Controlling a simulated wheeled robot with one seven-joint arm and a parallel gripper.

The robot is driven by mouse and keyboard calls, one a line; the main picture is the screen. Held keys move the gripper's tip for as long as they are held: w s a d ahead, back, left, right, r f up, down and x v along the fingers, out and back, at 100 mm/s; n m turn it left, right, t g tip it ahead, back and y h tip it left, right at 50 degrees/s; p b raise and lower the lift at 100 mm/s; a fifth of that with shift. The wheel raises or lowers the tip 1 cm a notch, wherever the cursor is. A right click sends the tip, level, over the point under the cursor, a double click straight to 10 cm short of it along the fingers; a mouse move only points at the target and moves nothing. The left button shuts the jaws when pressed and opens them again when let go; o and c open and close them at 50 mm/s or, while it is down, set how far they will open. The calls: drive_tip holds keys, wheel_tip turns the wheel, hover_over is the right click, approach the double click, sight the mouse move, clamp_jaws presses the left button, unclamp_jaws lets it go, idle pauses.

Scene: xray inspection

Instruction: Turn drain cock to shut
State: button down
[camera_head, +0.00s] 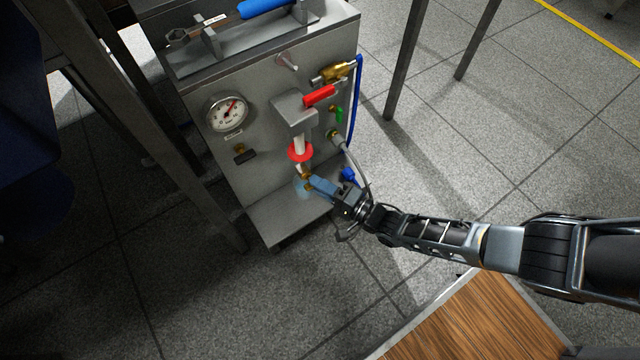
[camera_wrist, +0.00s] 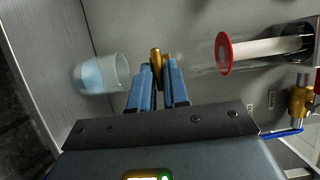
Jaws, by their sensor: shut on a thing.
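The drain cock (camera_head: 304,174) is a small brass fitting low on the front of the grey metal cabinet, below a red-ringed white tube (camera_head: 299,146). My gripper (camera_head: 312,181) reaches it from the lower right. In the wrist view the blue fingers of my gripper (camera_wrist: 160,77) are shut on the brass part of the cock (camera_wrist: 155,60), which sticks out past the tips. The cock's body and the lever's exact angle are mostly hidden by the fingers. A clear cup (camera_wrist: 103,74) with pale blue liquid stands close by, apart from the fingers.
The cabinet front (camera_head: 235,165) also carries a round gauge (camera_head: 226,112), a red lever (camera_head: 320,95), a green lever (camera_head: 338,114) and a brass valve (camera_head: 337,72) with a blue hose (camera_head: 357,100). A grey hose (camera_head: 352,160) hangs near my gripper.

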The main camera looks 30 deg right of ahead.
drive_tip(key=shift+f, duration=0.1)
drive_tip(key=c, duration=1.2)
unclamp_jaws()
drive_tip(key=shift+s, duration=0.1)
drive_tip(key=p+v, duration=0.2)
drive_tip(key=v, duration=0.5)
drive_tip(key=shift+s, duration=0.4)
drive_tip(key=shift+d, duration=0.15)
